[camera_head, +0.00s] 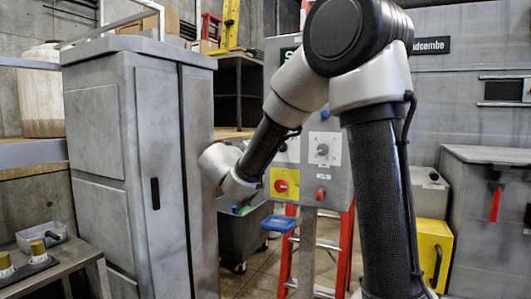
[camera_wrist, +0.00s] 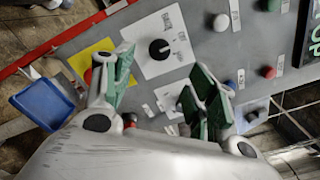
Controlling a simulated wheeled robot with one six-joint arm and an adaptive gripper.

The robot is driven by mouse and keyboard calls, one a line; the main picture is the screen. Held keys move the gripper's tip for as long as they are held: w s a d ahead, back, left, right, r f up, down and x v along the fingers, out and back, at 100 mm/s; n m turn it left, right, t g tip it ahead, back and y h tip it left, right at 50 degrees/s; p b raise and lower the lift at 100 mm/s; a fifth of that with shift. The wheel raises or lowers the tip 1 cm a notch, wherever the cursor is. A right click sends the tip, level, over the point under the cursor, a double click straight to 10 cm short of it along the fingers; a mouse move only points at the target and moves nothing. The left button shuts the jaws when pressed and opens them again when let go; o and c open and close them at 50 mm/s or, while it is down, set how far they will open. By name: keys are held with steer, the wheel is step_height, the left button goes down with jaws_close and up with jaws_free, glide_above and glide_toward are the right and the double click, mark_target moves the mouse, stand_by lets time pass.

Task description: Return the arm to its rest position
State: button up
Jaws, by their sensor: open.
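My arm (camera_head: 375,150) rises on the right in the head view, bends at the top and reaches down to the left, toward the grey control panel (camera_head: 340,185). My gripper (camera_head: 242,208) is small there and partly hidden behind my wrist. In the wrist view my gripper (camera_wrist: 160,85) is open, with green-padded fingers apart and nothing between them. A black selector knob on a white plate (camera_wrist: 159,49) shows just beyond the fingers. I cannot tell whether the fingers touch the panel (camera_wrist: 205,35).
A tall grey cabinet (camera_head: 125,165) stands left of my gripper. The panel carries a red button on a yellow plate (camera_head: 281,186). A blue tray-like part (camera_head: 278,223) juts out below it. A red ladder (camera_head: 345,250) stands behind. A grey bench (camera_head: 490,155) is at right.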

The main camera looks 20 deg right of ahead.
steer(key=s+d+f+m+g+y, duration=0.2)
steer(key=s+d+f+m+g, duration=0.2)
steer(key=s+f+m, duration=0.45)
steer(key=s+d+f+m+g+y, duration=0.2)
steer(key=s+d+f+m+g, duration=0.25)
steer(key=m, duration=0.65)
steer(key=s+a+m+t+y, duration=0.1)
steer(key=s+a+m+y, duration=0.3)
steer(key=s+m, duration=0.4)
steer(key=s+a+m+t+y, duration=0.1)
steer(key=s+a+m+y, duration=0.4)
steer(key=s+m, duration=0.3)
steer(key=s+y, duration=0.1)
steer(key=s, duration=0.3)
steer(key=shift+s+f, duration=0.2)
steer(key=shift+f, duration=0.1)
